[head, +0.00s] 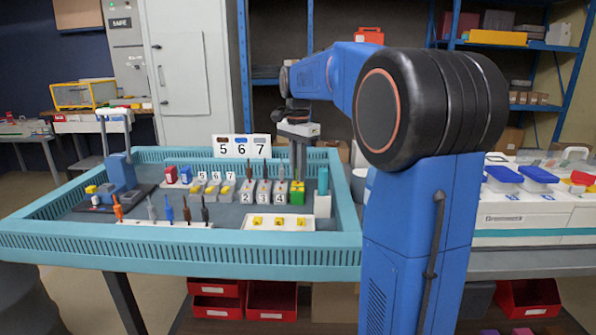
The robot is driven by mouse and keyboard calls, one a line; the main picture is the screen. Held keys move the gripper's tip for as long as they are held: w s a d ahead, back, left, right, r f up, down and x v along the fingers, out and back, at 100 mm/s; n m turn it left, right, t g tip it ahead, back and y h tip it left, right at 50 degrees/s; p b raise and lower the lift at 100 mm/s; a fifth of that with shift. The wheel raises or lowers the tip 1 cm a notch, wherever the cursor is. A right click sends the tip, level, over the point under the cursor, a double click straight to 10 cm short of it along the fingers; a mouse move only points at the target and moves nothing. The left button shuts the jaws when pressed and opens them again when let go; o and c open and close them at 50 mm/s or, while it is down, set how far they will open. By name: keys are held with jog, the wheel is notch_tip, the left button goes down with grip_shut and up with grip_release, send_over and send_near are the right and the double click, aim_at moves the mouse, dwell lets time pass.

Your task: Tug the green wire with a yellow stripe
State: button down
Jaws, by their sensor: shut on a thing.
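A green block with yellow marks (297,192) stands at the right end of the row of numbered sockets on the bench. My gripper (298,172) points straight down over this block, with its fingers just above it. It is shut on the green wire with a yellow stripe, which the fingers almost wholly hide. At this size I cannot make out the stripe or how the wire sits in the block.
Grey sockets marked 2, 3, 4 (264,193) stand left of the green block, some with wires upright. A teal post (323,181) stands close on its right. A white strip with yellow pieces (278,223) lies in front. A teal rim (180,256) encloses the bench.

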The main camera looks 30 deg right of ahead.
jog(key=shift+f, duration=0.1)
dwell(0.7)
jog(key=c, duration=1.7)
grip_release()
jog(key=shift+o, duration=0.7)
jog(key=shift+o, duration=1.4)
jog(key=shift+r, duration=3.75)
jog(key=shift+s, duration=0.1)
